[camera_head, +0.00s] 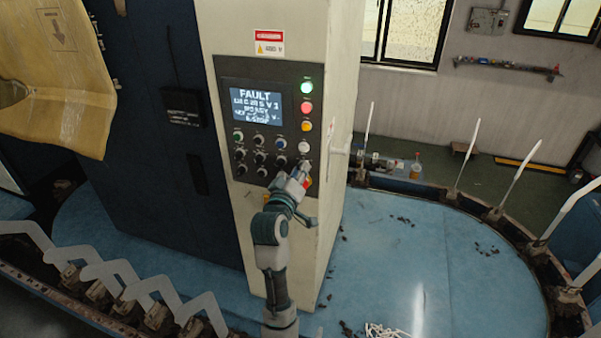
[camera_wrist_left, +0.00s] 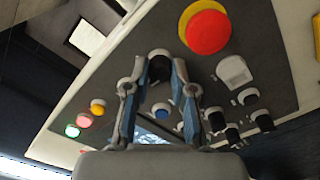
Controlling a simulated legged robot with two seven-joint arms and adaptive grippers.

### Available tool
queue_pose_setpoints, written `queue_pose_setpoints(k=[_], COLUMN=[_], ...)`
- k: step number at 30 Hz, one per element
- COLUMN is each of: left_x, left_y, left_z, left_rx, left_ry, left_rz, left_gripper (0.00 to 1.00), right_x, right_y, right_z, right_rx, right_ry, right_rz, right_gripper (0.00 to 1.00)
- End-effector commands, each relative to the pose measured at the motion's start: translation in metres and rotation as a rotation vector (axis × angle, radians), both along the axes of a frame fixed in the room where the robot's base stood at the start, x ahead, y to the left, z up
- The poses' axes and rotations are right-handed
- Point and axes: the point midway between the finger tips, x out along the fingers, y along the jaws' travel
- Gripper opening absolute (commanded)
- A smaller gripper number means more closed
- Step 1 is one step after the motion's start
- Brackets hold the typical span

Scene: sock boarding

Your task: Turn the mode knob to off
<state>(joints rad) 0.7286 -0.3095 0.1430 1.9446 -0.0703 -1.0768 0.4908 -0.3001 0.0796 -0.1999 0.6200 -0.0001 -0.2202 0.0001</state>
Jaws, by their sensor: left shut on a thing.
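The control panel (camera_head: 232,133) is on the front of a tall cream cabinet. My left gripper (camera_head: 303,170) is at its lower right part. In the left wrist view the fingers of my left gripper (camera_wrist_left: 160,62) are closed around a black knob (camera_wrist_left: 158,66), partly hidden between the fingertips. No label shows on it, so I cannot read its setting. In the head view the gripper hides this knob. A red button with a yellow collar (camera_wrist_left: 208,30) stands right beside the fingers. My right gripper is not in view.
The panel screen (camera_head: 256,103) reads FAULT. Green, red and orange lamps (camera_head: 306,107) stand right of it. Several other knobs (camera_head: 259,157) are left of my gripper. A white square switch (camera_wrist_left: 233,70) is close to the fingers. A blue round platform (camera_head: 430,260) surrounds the cabinet.

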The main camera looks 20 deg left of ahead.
Motion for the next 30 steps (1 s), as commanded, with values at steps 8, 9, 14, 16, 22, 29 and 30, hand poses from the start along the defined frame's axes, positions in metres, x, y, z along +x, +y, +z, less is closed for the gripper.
queue_pose_setpoints(k=[8, 9, 14, 16, 22, 29, 30], left_x=[0.000, 0.000, 0.000, 0.000, 0.000, -0.026, -0.035], left_y=[0.001, 0.001, 0.000, 0.000, 0.000, 0.001, 0.001], left_z=[0.001, 0.001, 0.000, 0.000, 0.000, 0.000, -0.001], left_rx=[-0.002, -0.002, -0.002, -0.002, -0.002, -0.003, -0.004], left_ry=[-0.001, -0.002, -0.001, -0.001, -0.001, -0.002, -0.001], left_rz=[0.001, 0.002, 0.001, 0.001, 0.001, 0.001, 0.001], left_gripper=[0.00, 0.00, 0.50, 0.50, 0.50, 0.50, 0.50], right_x=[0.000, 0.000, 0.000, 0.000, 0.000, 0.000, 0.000], right_y=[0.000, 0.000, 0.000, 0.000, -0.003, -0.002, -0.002], right_z=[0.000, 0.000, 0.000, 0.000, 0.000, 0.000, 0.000], right_rx=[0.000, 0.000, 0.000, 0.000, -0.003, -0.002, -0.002], right_ry=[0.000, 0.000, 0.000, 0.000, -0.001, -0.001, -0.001], right_rz=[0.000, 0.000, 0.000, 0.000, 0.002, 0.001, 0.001], right_gripper=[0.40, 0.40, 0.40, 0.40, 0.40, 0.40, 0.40])
